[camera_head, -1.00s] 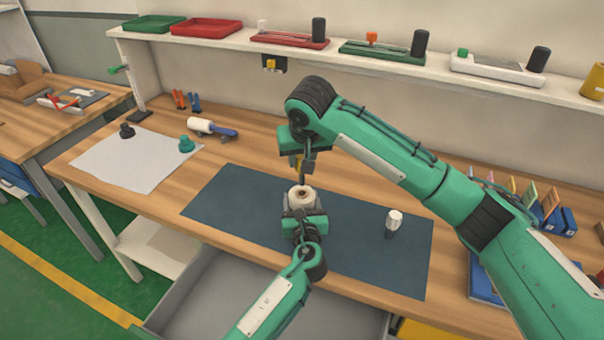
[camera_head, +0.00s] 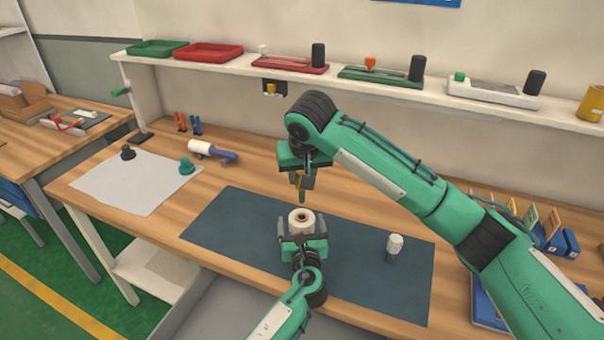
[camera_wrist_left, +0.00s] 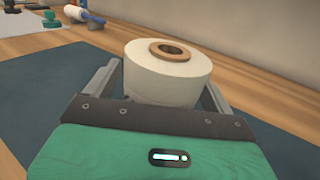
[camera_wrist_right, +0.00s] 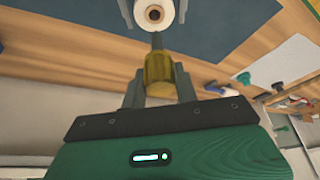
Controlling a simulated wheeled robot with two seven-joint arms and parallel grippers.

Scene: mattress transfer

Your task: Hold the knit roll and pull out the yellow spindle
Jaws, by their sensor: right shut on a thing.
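The cream knit roll (camera_head: 301,225) stands upright on the dark blue mat (camera_head: 225,221). The open hole of its brown core shows on top in the left wrist view (camera_wrist_left: 168,82). My left gripper (camera_head: 302,233) is open at the near side of the roll, one finger on each side. My right gripper (camera_head: 302,180) is shut on the yellow spindle (camera_wrist_right: 159,72) and holds it above the roll. The spindle's dark tip points down, clear of the roll's top. The roll also shows in the right wrist view (camera_wrist_right: 155,14).
A small white-topped object (camera_head: 395,243) stands on the mat to the right. A white sheet (camera_head: 136,183) with dark and teal knobs lies at left, beside a white-and-blue roller (camera_head: 208,150). A shelf (camera_head: 345,82) runs behind. The mat's left part is clear.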

